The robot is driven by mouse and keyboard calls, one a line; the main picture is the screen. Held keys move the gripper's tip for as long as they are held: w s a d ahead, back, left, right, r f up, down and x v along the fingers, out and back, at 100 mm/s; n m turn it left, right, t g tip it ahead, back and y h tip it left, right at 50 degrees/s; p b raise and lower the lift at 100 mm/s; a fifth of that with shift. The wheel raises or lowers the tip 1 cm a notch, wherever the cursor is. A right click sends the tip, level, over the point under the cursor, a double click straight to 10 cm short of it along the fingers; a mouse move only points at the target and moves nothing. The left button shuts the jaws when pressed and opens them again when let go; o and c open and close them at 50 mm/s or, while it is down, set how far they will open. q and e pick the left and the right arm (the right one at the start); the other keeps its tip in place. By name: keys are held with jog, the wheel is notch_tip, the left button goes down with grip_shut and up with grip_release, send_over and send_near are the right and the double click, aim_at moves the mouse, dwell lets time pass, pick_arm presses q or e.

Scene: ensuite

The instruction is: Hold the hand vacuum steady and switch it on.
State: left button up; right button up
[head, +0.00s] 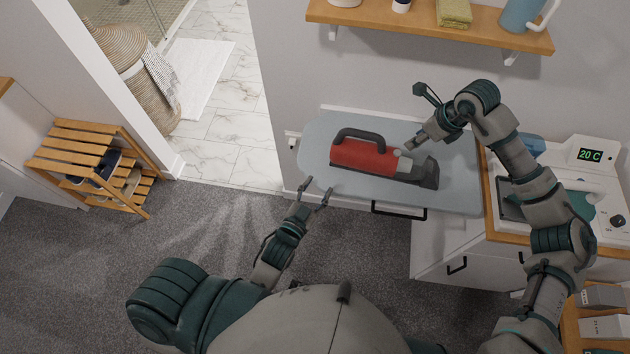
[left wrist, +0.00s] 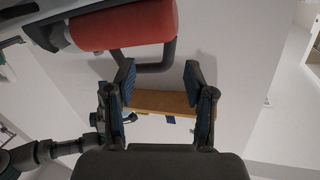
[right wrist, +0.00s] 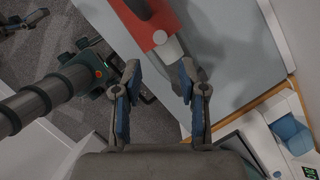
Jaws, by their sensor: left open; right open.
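The red hand vacuum (head: 362,156) with a dark handle and dark nozzle lies on the grey-blue board (head: 320,130). My left gripper (head: 317,192) is open and empty, just in front of the board's left part. In the left wrist view the vacuum's red body (left wrist: 125,25) and dark handle are beyond the open fingers (left wrist: 160,85). My right gripper (head: 415,117) is open above the vacuum's nozzle end. In the right wrist view the vacuum (right wrist: 147,25) shows beyond the open fingers (right wrist: 157,85), with a round pale button (right wrist: 160,37) on it.
A wooden wall shelf (head: 430,30) holds a green towel and a blue jug. A white cabinet (head: 455,250) with a device reading 20 C (head: 590,153) stands at right. A slatted shoe rack (head: 90,150) stands at left. Carpet between rack and board is clear.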

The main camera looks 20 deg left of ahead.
pick_arm(q)
send_near(338, 138)
jog(key=shift+t, duration=0.5)
jog(key=w, duration=0.3)
jog(key=w+d, duration=0.1)
jog(key=w, duration=0.2)
jog(key=w+f, duration=0.1)
jog(key=w, duration=0.3)
jog(key=shift+w+d, duration=0.1)
jog(key=shift+d, duration=0.1)
jog(key=shift+w+d+r, duration=0.1)
jog(key=shift+w+d, duration=0.25)
jog(key=shift+w, duration=0.05)
jog(key=shift+d, duration=0.35)
jog(key=shift+a, duration=0.2)
jog(key=c, duration=0.8)
jog(key=shift+a, duration=0.25)
grip_shut()
pick_arm(e)
jog(key=shift+d, duration=0.1)
grip_shut()
pick_arm(q)
jog(key=shift+d, duration=0.1)
